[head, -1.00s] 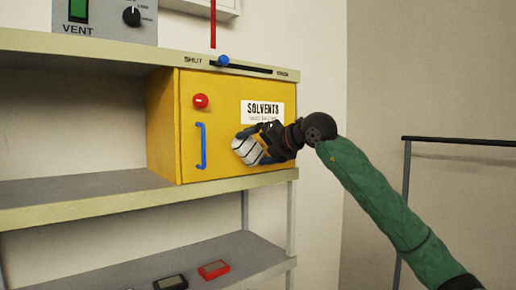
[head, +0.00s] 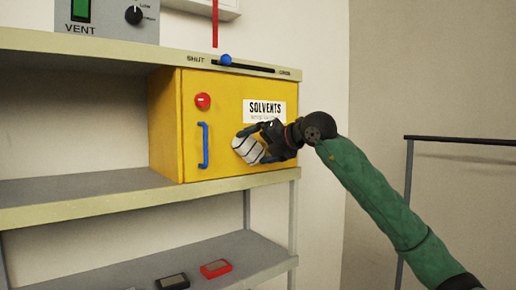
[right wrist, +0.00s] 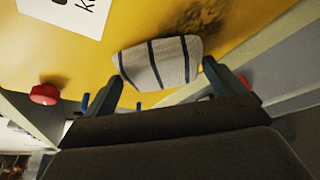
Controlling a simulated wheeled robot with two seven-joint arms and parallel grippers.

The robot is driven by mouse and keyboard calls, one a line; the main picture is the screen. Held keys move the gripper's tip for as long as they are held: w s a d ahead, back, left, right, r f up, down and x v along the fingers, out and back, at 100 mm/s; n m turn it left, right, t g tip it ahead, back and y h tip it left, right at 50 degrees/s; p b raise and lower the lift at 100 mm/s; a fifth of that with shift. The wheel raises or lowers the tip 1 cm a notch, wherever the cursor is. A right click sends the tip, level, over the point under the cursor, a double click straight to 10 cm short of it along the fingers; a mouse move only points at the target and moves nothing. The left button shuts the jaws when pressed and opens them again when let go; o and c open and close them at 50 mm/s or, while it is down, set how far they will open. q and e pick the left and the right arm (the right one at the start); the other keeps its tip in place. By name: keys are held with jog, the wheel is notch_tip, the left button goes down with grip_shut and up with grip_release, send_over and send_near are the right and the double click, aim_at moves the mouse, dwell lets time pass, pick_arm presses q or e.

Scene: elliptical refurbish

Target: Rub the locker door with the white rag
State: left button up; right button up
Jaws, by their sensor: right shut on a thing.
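The yellow locker door (head: 228,145) is shut and carries a white SOLVENTS label (head: 264,110), a round red knob (head: 203,101) and a blue bar handle (head: 203,146). The white rag (head: 246,150) has dark stripes. My right gripper (head: 256,148) is shut on the rag at the door's lower right, below the label. The right wrist view shows the rag (right wrist: 158,64) between the two fingers, lying against or very close to the door face. A dark smudge (right wrist: 200,22) marks the door beside the rag. My left gripper is out of view.
A blue slider knob (head: 225,60) sits on the shelf edge above the locker, at the SHUT end. A grey VENT panel (head: 105,18) stands on top. A red box (head: 215,268) and a dark box (head: 172,282) lie on the lower shelf. A dark rail (head: 460,140) stands at right.

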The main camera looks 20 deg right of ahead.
jog(key=shift+w+a, duration=0.2)
jog(key=shift+w, duration=0.3)
jog(key=shift+d, duration=0.1)
jog(key=shift+w+d+b, duration=0.25)
jog(key=shift+d+b, duration=0.1)
jog(key=shift+d, duration=0.35)
jog(key=w+d+b, duration=0.1)
jog(key=w+d, duration=0.3)
jog(key=d, duration=0.7)
jog(key=shift+d, duration=0.15)
dwell(1.0)
jog(key=shift+w, duration=0.1)
